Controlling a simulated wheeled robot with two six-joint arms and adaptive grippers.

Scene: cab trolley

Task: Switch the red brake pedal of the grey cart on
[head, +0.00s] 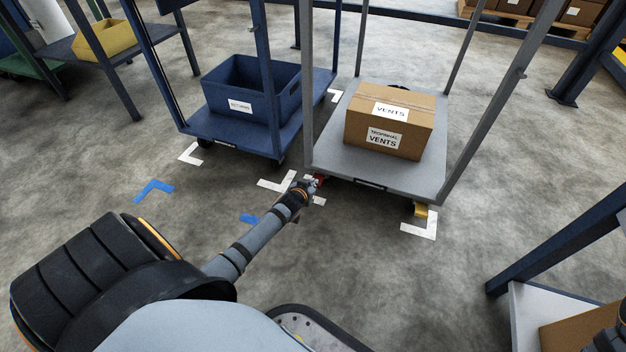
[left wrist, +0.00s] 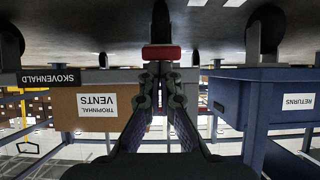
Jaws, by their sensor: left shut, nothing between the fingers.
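The grey cart (head: 390,172) stands at the centre right and carries a cardboard box labelled VENTS. Its red brake pedal (head: 319,181) shows at the near left corner, partly hidden by my left gripper (head: 307,186). In the left wrist view, which looks upside down, the red pedal (left wrist: 162,53) lies just ahead of the fingertips (left wrist: 160,72). The left fingers are shut with nothing between them. The tips are at or very close to the pedal; I cannot tell whether they touch it.
A yellow pedal (head: 421,211) is at the grey cart's near right corner. A blue cart (head: 215,128) with a blue bin (head: 240,95) stands to the left. A dark blue-framed table (head: 520,290) is at the lower right. Floor in front is clear.

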